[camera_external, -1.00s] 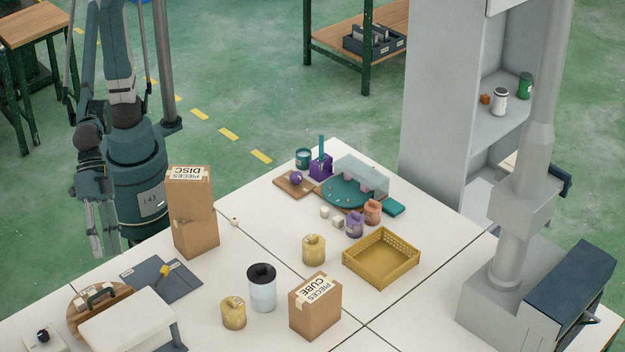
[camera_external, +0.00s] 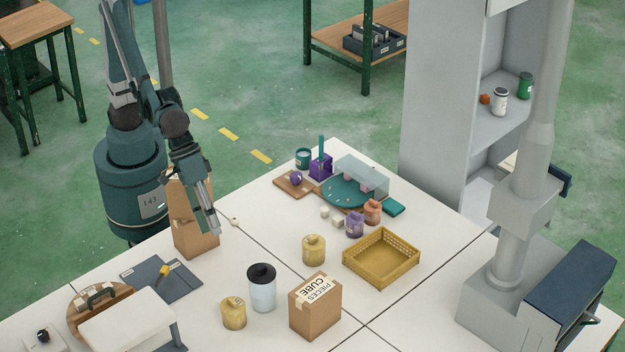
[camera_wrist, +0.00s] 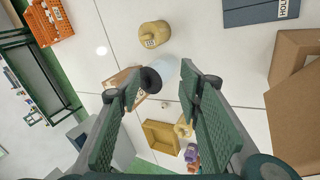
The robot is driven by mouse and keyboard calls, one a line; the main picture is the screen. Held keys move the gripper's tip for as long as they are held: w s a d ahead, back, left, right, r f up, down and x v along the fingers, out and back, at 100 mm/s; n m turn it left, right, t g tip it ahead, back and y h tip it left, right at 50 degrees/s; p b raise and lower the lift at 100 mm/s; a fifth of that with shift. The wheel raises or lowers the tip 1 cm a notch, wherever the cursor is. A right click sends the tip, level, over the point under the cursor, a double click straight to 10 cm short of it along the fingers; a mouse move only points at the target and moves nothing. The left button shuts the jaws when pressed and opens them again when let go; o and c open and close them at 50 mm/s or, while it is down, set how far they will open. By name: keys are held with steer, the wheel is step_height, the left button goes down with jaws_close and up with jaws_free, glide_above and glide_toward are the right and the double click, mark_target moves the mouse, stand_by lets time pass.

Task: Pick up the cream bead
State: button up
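The cream bead (camera_external: 235,221) is a tiny pale ball with a dark spot, on the white table just right of the stacked cardboard boxes in the external view. My gripper (camera_external: 213,228) points down and shows just left of the bead in the external view, in front of the boxes. Its height above the table is hard to judge. In the wrist view my gripper (camera_wrist: 158,80) has its two dark green fingers wide apart, with nothing held between them.
The stacked boxes (camera_external: 192,240) are partly hidden by my arm. A white jar with a black lid (camera_external: 262,290), a cube box (camera_external: 315,308) and yellow jars (camera_external: 313,250) stand nearer the front. A yellow basket (camera_external: 381,257) is to the right. The table around the bead's right side is clear.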

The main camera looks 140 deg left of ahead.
steer(key=s+a+f+n, duration=0.1)
steer(key=a+f+n, duration=0.15)
steer(key=a, duration=0.75)
steer(key=m+g+p, duration=0.1)
steer(key=m+g, duration=0.1)
steer(key=g, duration=0.4)
glide_above(235, 221)
step_height(235, 221, down, 14)
steer(key=shift+s+a+r, duration=0.2)
steer(key=shift+s+a, duration=0.05)
steer(key=shift+s, duration=0.15)
steer(key=shift+f, duration=1.3)
